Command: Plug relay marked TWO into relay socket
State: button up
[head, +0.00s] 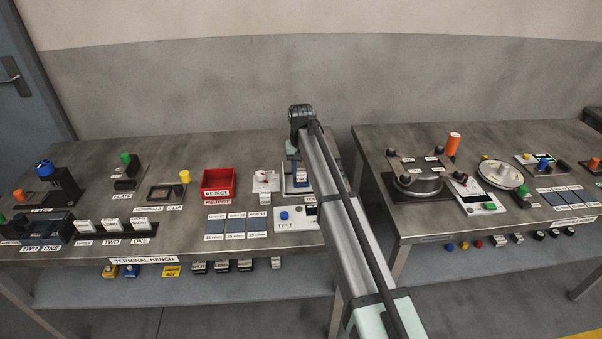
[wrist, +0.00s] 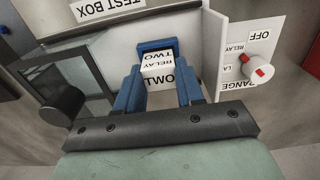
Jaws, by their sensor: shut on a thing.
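My gripper (wrist: 158,75) is shut on a white relay (wrist: 158,68) whose faces read RELAY TWO and TWO. Its blue fingers lie on both sides of the relay. A blue piece (wrist: 156,45) shows directly beyond the relay, in the pale test box area; whether it is the relay socket and whether the relay is seated in it, I cannot tell. In the head view my gripper (head: 299,160) points down over the test box (head: 287,190) at the right end of the terminal bench. My arm hides part of this box.
A range switch panel (wrist: 235,60) with a white and red knob (wrist: 258,69) stands close right of the relay in the wrist view. A grey framed lid (wrist: 85,70) with a dark knob (wrist: 62,103) lies left. A red reject bin (head: 217,180) stands on the bench.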

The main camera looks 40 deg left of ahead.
aim_at(301, 170)
jog(key=shift+f, duration=0.7)
jog(key=shift+f, duration=0.15)
jog(key=o, duration=1)
jog(key=shift+o, duration=0.2)
notch_tip(301, 170, up, 12)
